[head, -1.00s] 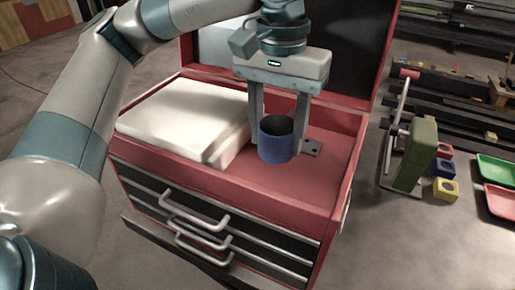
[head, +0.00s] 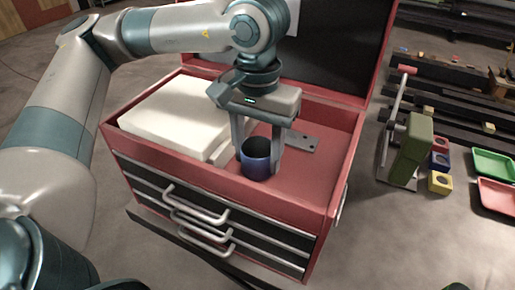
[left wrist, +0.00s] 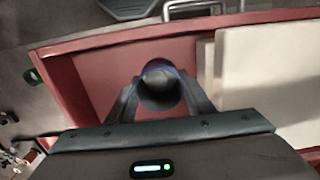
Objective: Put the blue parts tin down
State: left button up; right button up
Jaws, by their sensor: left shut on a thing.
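The blue parts tin (head: 256,160) is an open-topped round cup over the red top tray of the tool chest (head: 340,146). My left gripper (head: 258,158) points down and is shut on the tin, one finger on each side. In the left wrist view the tin (left wrist: 160,86) sits upright between the two fingertips (left wrist: 160,92). The tin is low over the tray floor, near the front wall; I cannot tell if its base touches. My right gripper is not in view.
A white block (head: 180,115) fills the tray's left part. A grey metal plate (head: 299,141) lies behind the tin. The tray's right part is clear. Right of the chest stand a green box (head: 411,150), small coloured blocks (head: 439,182) and green and red trays (head: 492,163).

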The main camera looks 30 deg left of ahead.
pick_arm(q)
jog(key=shift+f, duration=0.35)
jog(key=shift+f, duration=0.1)
jog(key=shift+f, duration=0.1)
jog(key=o, duration=1.1)
jog(key=shift+c, duration=0.2)
